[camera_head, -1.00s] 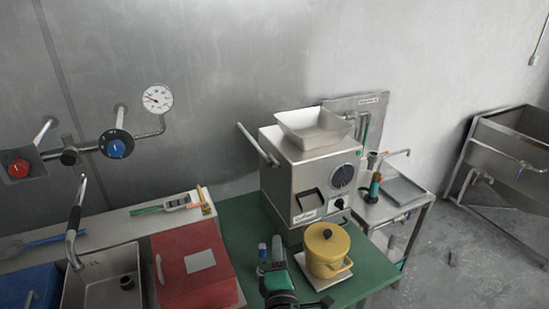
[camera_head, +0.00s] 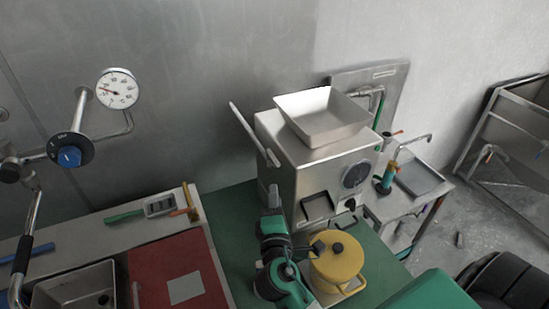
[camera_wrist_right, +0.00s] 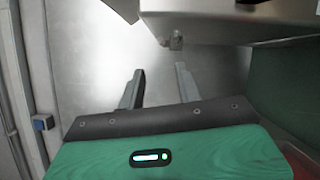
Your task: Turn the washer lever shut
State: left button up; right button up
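A long grey lever (camera_head: 254,134) slants down along the left side of the steel machine (camera_head: 320,178) with the white hopper. I cannot tell from a label whether it is the washer lever. My right gripper (camera_head: 270,196) is at the machine's left side, below the lever and apart from it. In the right wrist view my right gripper (camera_wrist_right: 160,88) has its two fingers apart with nothing between them. They point at a plain steel surface, with a small metal bracket (camera_wrist_right: 176,41) beyond the fingertips. My left gripper is not in view.
A yellow pot (camera_head: 337,262) stands close to the right of my arm on the green table (camera_head: 228,215). A gauge (camera_head: 117,88) and blue knob (camera_head: 69,156) are on the wall.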

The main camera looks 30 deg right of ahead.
aim_at(275, 163)
jog(key=p+x, duration=0.5)
jog(key=x, duration=0.6)
jog(key=shift+w+d, duration=0.25)
jog(key=shift+w+d+f, duration=0.15)
jog(key=shift+w+d, duration=0.15)
jog(key=shift+w, duration=0.25)
grip_shut()
